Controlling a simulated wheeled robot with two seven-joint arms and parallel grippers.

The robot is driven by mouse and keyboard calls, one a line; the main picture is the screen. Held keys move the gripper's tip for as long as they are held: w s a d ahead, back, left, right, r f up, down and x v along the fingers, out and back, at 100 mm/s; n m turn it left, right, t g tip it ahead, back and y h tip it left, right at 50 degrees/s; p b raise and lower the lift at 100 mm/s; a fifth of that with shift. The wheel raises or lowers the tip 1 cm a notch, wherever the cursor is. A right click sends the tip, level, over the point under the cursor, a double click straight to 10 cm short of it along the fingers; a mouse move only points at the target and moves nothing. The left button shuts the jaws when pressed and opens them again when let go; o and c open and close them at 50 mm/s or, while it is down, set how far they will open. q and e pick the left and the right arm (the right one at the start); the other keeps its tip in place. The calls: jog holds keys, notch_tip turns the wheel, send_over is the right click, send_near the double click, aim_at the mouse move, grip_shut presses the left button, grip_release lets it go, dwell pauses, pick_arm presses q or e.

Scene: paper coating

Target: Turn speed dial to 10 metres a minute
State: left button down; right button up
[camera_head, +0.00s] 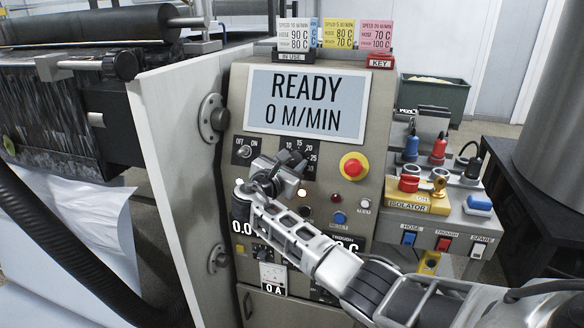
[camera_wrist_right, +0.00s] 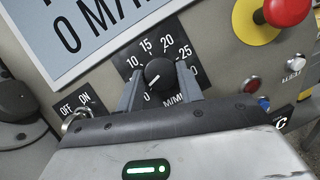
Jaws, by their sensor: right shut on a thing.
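The speed dial (camera_wrist_right: 159,74) is a round black knob on a black scale plate; 10, 15, 20 and 25 are readable in the right wrist view. Its white mark points down and left, toward the 0 end. My right gripper (camera_wrist_right: 160,88) has one finger on each side of the knob and is shut on it. In the head view my right gripper (camera_head: 280,174) covers most of the knob, and part of the scale plate (camera_head: 297,150) shows above. The display (camera_head: 306,102) reads READY, 0 M/MIN. My left gripper is not in view.
A red emergency button (camera_head: 353,166) on a yellow collar sits right of the dial. An OFF/ON switch (camera_head: 244,152) is at its left. Small lamps and a blue button (camera_head: 339,218) are below right. Colored cards (camera_head: 338,34) stand on top. An isolator box (camera_head: 417,201) is farther right.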

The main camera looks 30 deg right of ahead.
jog(key=shift+f+m+b, duration=0.15)
jog(key=shift+m+b, duration=0.15)
jog(key=shift+m, duration=0.4)
jog(key=m+g+b, duration=0.1)
jog(key=m+g, duration=0.1)
jog(key=m, duration=0.1)
jog(key=shift+w+a+h, duration=0.1)
jog(key=shift+w+h, duration=0.05)
jog(key=shift+h, duration=0.15)
jog(key=m, duration=0.1)
jog(key=m+g+b, duration=0.1)
jog(key=m, duration=0.2)
jog(key=shift+r+m+g+b, duration=0.25)
jog(key=shift+m+g+b, duration=0.05)
jog(key=shift+g+b, duration=0.1)
jog(key=m, duration=0.1)
jog(key=m+g+y, duration=0.1)
jog(key=m, duration=0.1)
jog(key=shift+w+r+y, duration=0.1)
jog(key=shift+r+y, duration=0.05)
jog(key=shift+y, duration=0.15)
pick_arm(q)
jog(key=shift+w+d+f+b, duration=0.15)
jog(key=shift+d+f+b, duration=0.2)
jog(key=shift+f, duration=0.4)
pick_arm(e)
jog(key=shift+m+g+y, duration=0.3)
jog(key=shift+m+g, duration=0.1)
jog(key=shift+m, duration=0.9)
jog(key=shift+r, duration=0.1)
